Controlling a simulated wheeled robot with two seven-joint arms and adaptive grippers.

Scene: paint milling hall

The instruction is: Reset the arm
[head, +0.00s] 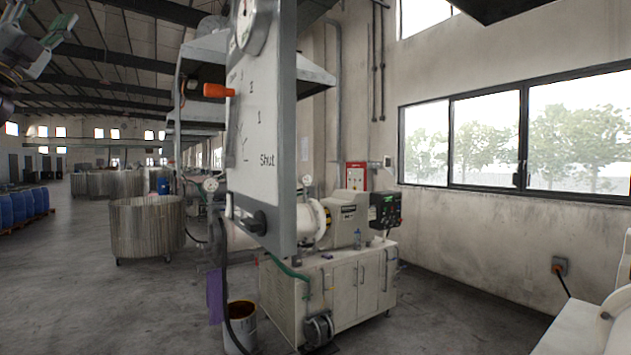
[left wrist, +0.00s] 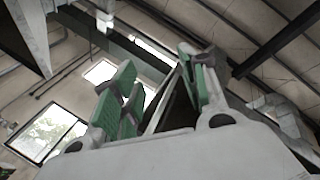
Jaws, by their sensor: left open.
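My left gripper (head: 42,48) is raised at the upper left edge of the head view, high above the floor and partly cut off by the frame. In the left wrist view its two fingers with green pads (left wrist: 158,85) stand apart, with nothing between them. The wrist camera looks up past them at the roof beams, wall and windows. My right gripper does not show in either view.
A tall white panel (head: 262,150) marked "Shut", with an orange handle (head: 217,90) and a black knob, stands close ahead. Behind it are a milling machine (head: 345,215) and a cabinet (head: 345,285). A ribbed metal vat (head: 147,230) stands left; open floor lies around it.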

